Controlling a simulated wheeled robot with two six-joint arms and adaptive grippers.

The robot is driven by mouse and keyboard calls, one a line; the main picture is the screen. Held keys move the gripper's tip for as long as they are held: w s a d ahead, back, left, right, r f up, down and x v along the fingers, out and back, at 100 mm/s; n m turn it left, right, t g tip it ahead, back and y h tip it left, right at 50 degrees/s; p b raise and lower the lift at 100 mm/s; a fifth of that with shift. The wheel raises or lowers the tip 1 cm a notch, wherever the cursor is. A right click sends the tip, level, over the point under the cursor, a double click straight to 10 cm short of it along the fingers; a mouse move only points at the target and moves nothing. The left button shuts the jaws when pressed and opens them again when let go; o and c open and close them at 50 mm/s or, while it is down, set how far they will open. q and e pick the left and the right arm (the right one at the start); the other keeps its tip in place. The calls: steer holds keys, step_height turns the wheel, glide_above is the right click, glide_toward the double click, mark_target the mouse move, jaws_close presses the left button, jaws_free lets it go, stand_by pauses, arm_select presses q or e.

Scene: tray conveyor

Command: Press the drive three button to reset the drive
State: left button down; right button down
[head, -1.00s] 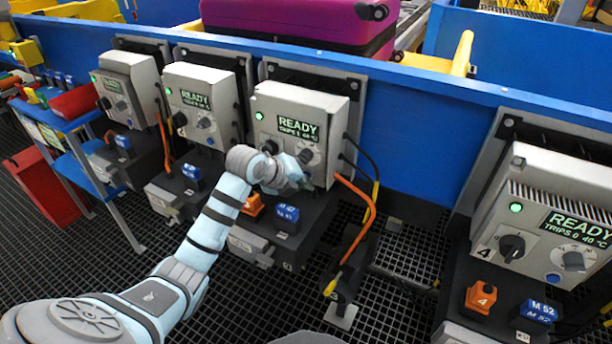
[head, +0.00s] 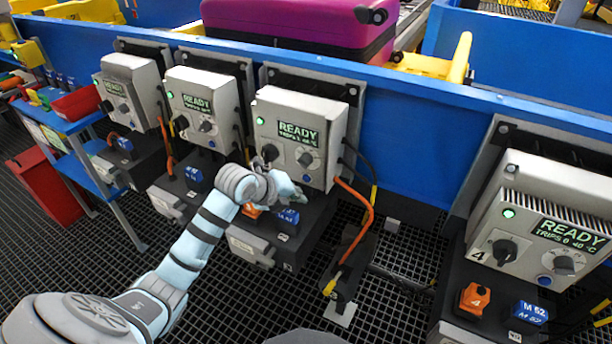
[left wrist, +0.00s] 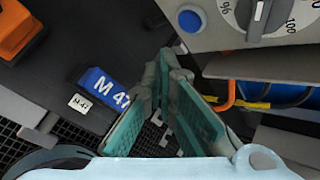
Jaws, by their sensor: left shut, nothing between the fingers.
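The third drive box from the left (head: 275,112) is pale grey. Its lit green lamp (head: 260,120) and screen (head: 298,133) reading READY show clearly; the small trip text is hard to read. A black knob (head: 270,152) and a grey dial (head: 305,160) are below the screen. In the left wrist view a round blue button (left wrist: 190,18) sits beside the dial (left wrist: 258,14). My left gripper (head: 298,194) is shut and empty, below the box's front and apart from the button. Its fingers (left wrist: 163,68) point past the box's lower edge. My right gripper is out of view.
Below the box are a blue M 47 tag (left wrist: 105,88) and an orange block (left wrist: 17,28). An orange cable (head: 368,215) hangs at the right. Similar drives stand left (head: 205,85) and right (head: 560,185). A purple suitcase (head: 290,25) lies behind the blue rail.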

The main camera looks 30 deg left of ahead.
mark_target(290, 214)
arm_select(q)
steer(key=s+p, duration=0.1)
steer(key=s, duration=0.1)
steer(key=shift+s+r, duration=0.15)
steer(key=shift+s, duration=0.35)
stand_by(0.6)
